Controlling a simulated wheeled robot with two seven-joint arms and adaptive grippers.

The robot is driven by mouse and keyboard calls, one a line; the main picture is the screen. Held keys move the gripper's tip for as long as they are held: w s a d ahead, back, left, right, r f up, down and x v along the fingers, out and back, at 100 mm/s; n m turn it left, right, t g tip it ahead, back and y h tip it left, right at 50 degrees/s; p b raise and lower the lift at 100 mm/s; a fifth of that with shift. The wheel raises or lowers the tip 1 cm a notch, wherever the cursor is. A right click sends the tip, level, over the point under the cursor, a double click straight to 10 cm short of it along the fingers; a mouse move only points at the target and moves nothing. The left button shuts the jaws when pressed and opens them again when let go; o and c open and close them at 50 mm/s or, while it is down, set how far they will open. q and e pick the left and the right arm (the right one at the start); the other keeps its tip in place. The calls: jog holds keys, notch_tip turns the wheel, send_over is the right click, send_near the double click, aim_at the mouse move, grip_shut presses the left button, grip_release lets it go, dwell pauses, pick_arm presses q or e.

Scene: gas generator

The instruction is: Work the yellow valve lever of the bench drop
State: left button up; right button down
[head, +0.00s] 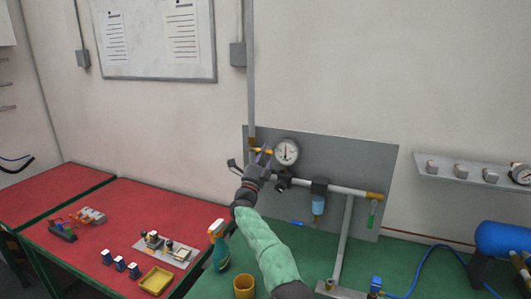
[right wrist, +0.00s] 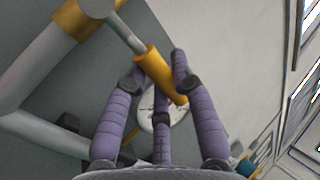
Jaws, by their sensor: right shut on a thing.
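The yellow valve lever (head: 264,151) is on the bench drop, just below the brass fitting at the foot of the grey vertical pipe (head: 250,80). My right gripper (head: 262,157) reaches up to it from below and covers part of it. In the right wrist view the lever (right wrist: 158,74) lies slanted between the purple fingers of my right gripper (right wrist: 158,78), which are shut on it. The pressure gauge (head: 286,151) is close to the right of the gripper; its white face (right wrist: 168,116) is partly hidden behind the fingers. My left gripper is not in view.
A blue-bowled filter (head: 318,204) hangs from the horizontal pipe (head: 345,190) to the right. A red bench (head: 110,220) with small parts is at left; a blue tank (head: 503,240) is at right.

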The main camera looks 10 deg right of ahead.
jog(key=shift+f, duration=0.3)
jog(key=c, duration=1.3)
grip_release()
jog(key=shift+c, duration=0.2)
jog(key=o, duration=0.3)
jog(key=shift+o, duration=0.2)
jog(key=shift+d+r, duration=0.1)
jog(key=shift+r, duration=0.05)
jog(key=shift+s, duration=0.1)
jog(key=v, duration=1.2)
